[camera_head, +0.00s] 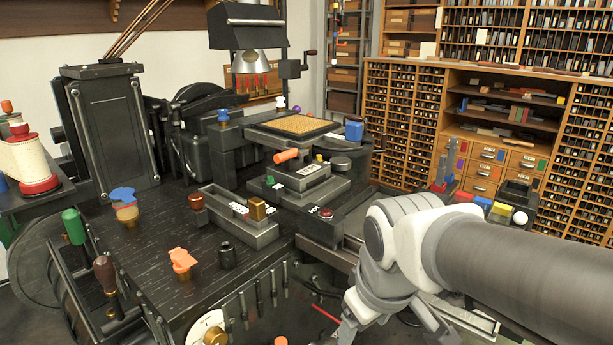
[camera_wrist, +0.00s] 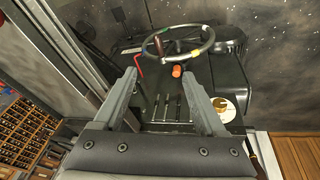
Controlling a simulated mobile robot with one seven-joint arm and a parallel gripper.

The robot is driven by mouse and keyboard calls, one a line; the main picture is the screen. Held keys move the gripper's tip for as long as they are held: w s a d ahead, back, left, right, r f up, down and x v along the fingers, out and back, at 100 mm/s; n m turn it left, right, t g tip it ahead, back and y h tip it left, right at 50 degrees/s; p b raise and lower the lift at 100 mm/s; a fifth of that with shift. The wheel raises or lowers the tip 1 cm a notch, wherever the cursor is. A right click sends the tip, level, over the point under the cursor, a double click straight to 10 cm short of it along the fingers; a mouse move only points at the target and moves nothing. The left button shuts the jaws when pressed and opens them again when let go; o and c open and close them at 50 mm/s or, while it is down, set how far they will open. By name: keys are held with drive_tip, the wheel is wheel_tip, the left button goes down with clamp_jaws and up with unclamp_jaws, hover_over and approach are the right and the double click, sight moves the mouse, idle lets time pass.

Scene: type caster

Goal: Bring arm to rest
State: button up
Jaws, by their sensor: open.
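My arm (camera_head: 525,265) reaches in from the right of the head view and bends down beside the machine's front edge. My gripper (camera_wrist: 168,95) shows in the wrist view with its two fingers spread apart and nothing between them. In the head view the fingers are low at the bottom edge and partly cut off. In the wrist view a handwheel (camera_wrist: 208,42) and an orange knob (camera_wrist: 177,71) lie beyond the fingers. I cannot tell their exact distance from the fingertips.
The black machine table (camera_head: 140,245) holds an orange piece (camera_head: 182,262), a blue-topped piece (camera_head: 124,200) and a dark cup (camera_head: 227,256). A metal slide with a brass block (camera_head: 257,208) lies close left of my arm. Type cabinets (camera_head: 400,110) stand behind.

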drive_tip(key=s+d+r+m+t, duration=0.2)
drive_tip(key=s+d+r+m, duration=0.3)
drive_tip(key=s+d+m, duration=0.1)
wheel_tip(320, 180, up, 15)
drive_tip(key=p, duration=1.6)
drive_tip(key=shift+w+a+f, duration=0.15)
drive_tip(key=shift+w+a, duration=0.05)
drive_tip(key=shift+w, duration=0.05)
